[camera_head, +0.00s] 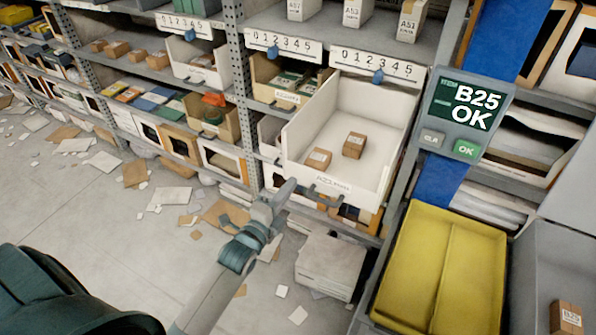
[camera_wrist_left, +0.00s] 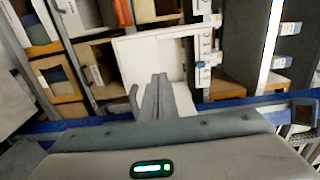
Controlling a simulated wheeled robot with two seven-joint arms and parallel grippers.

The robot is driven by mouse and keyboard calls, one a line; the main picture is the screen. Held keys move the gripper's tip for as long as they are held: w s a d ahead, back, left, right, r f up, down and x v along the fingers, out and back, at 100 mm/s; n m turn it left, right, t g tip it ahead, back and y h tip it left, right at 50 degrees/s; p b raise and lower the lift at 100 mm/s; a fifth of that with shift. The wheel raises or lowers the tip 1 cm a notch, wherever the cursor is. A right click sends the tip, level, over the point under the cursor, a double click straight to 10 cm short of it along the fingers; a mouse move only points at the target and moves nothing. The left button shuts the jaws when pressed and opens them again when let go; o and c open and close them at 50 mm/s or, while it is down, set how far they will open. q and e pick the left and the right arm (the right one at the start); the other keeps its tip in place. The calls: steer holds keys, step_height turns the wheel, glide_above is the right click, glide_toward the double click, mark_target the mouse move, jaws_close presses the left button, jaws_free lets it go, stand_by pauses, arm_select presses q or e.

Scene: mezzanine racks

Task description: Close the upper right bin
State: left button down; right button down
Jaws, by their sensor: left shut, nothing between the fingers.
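The upper right bin is a large white bin (camera_head: 303,126), pulled well out from its shelf under a 0-to-5 number strip. Two small brown boxes (camera_head: 353,145) lie on its floor, and its labelled front faces me. My left gripper (camera_head: 289,187) is shut and empty, at the bin's lower left front corner. I cannot tell whether it touches the bin. In the left wrist view the shut fingers (camera_wrist_left: 156,92) point toward a white bin (camera_wrist_left: 131,50). My right gripper is not in view.
A yellow tray (camera_head: 408,262) and a grey bin with a box stand at the lower right. A display reading B25 OK (camera_head: 468,115) hangs right of the bin. A white carton (camera_head: 328,265) is below. Paper and cardboard scraps litter the floor.

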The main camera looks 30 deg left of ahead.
mark_target(304, 167)
arm_select(q)
steer(key=w+p, duration=0.1)
steer(key=w, duration=0.4)
steer(key=shift+w+d+p, duration=0.1)
steer(key=shift+w+p, duration=0.1)
steer(key=shift+p, duration=0.15)
